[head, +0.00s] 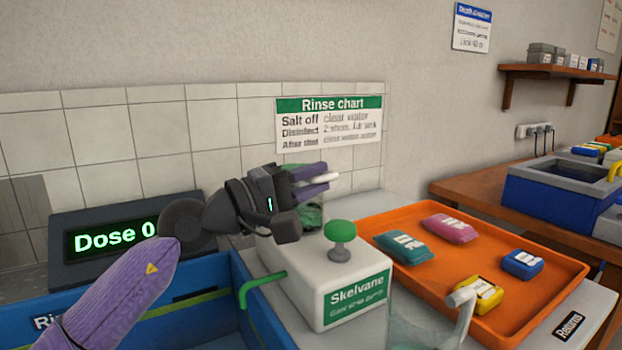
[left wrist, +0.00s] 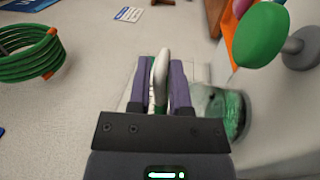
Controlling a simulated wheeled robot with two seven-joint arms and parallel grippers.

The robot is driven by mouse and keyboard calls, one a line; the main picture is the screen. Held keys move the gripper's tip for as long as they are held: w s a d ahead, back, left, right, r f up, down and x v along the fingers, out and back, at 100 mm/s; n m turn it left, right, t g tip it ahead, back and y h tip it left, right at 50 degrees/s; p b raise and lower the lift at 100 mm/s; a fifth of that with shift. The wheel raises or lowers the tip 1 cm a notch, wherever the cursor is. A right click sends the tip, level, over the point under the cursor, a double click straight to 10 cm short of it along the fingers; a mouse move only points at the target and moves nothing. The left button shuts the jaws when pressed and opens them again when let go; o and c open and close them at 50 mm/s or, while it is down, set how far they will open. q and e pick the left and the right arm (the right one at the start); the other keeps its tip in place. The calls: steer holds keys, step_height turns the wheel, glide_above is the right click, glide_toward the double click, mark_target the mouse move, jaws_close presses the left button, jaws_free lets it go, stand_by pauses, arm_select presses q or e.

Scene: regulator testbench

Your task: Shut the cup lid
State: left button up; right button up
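A clear cup (head: 309,214) with greenish contents stands behind the white Skelvane box, partly hidden by it and by my left gripper. In the left wrist view the cup (left wrist: 234,114) is just right of the fingers. My left gripper (head: 318,180) is above the cup, its purple fingers pointing right. A thin white piece, which looks like the cup lid (head: 328,178), stands between the fingers and pokes past their tips. In the left wrist view the lid (left wrist: 160,78) is nearly edge-on, the fingers close on both sides. My right gripper is not in view.
The Skelvane box (head: 350,296) with a green knob (head: 340,231) stands just in front of the cup. An orange tray (head: 420,216) with several packets lies to the right. A clear vessel with a pale handle (head: 463,306) stands at the front. A blue bin (head: 262,300) is left.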

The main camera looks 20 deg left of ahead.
arm_select(q)
steer(key=o, duration=0.3)
steer(key=b+v, duration=0.1)
steer(key=v, duration=0.6)
steer(key=shift+s+a+b, duration=0.15)
steer(key=shift+b, duration=0.15)
